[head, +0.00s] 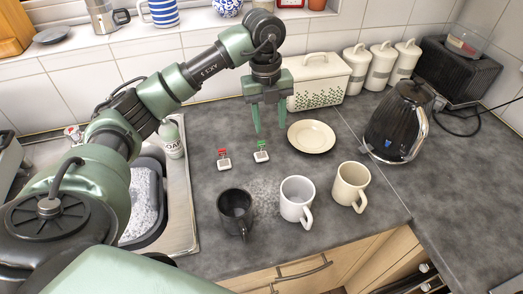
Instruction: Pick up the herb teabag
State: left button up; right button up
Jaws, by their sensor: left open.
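Two teabags lie on the dark counter in the head view. One has a green tag (262,152) and the other has a red tag (223,160) and lies to its left. Which one is the herb teabag cannot be read from any label; the green tag is the only hint. My left gripper (269,133) points down with its two fingers apart and nothing between them. It is above and just behind the green-tagged teabag. My right gripper does not show.
A cream plate (311,137) lies right of the teabags. A black mug (235,212), a white mug (297,201) and a cream mug (351,186) stand in front. A bread bin (318,80) stands behind, a kettle (398,122) to the right, and a soapy sink (146,205) to the left.

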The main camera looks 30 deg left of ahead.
aim_at(261, 142)
pick_arm(q)
jog(key=shift+s+a+r+n+y, duration=0.1)
jog(key=shift+a+n+y, duration=0.1)
jog(key=shift+a, duration=0.3)
jog(key=shift+a+r+n+y, duration=0.1)
jog(key=shift+a+y, duration=0.1)
jog(key=shift+a, duration=0.3)
jog(key=shift+s+a+f, duration=0.15)
jog(key=shift+a, duration=0.05)
notch_tip(261, 142, down, 6)
jog(key=p, duration=0.3)
jog(key=shift+d+f, duration=0.1)
jog(key=shift+f, duration=0.4)
grip_shut()
